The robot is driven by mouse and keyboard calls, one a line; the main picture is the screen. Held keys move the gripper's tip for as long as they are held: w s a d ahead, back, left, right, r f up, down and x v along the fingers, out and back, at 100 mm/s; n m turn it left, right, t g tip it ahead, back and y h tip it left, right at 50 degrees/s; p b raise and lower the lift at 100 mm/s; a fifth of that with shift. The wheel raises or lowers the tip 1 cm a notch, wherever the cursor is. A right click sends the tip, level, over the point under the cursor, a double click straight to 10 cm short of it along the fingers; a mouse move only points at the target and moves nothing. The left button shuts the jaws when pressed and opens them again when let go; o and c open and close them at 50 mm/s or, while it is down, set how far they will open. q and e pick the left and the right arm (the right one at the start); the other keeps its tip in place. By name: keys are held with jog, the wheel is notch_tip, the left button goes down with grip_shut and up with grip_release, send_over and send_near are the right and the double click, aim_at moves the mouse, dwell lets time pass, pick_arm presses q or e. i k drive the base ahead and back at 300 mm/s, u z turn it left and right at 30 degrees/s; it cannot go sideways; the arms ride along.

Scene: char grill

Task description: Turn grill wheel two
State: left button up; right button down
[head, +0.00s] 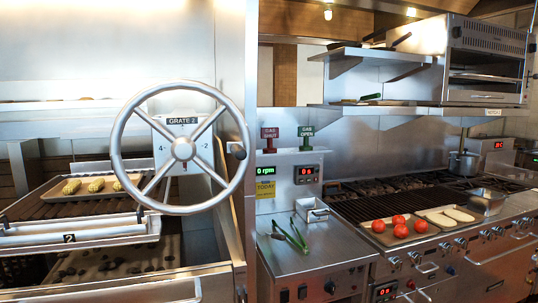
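A large steel spoked wheel (182,148) stands upright in front of a white plate labelled "GRATE 2" (182,121) at the left of the head view. The plate shows "4" and "2" marks beside the hub. A dark knob handle (238,150) sits on the wheel's right rim. Behind and left of the wheel, the grill grate (45,208) carries several yellowish food pieces (96,186); its front bar (80,235) has a tag "2". Neither of my grippers is in view.
Dark coals lie below the grate. Right of a steel post, a counter (310,262) holds green tongs (290,236) and a small metal container (311,209). Farther right, trays with tomatoes (400,230) and pale food (448,216) rest on the range.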

aim_at(183, 149)
jog(key=u, duration=0.2)
jog(key=i, duration=0.85)
jog(key=z, duration=0.1)
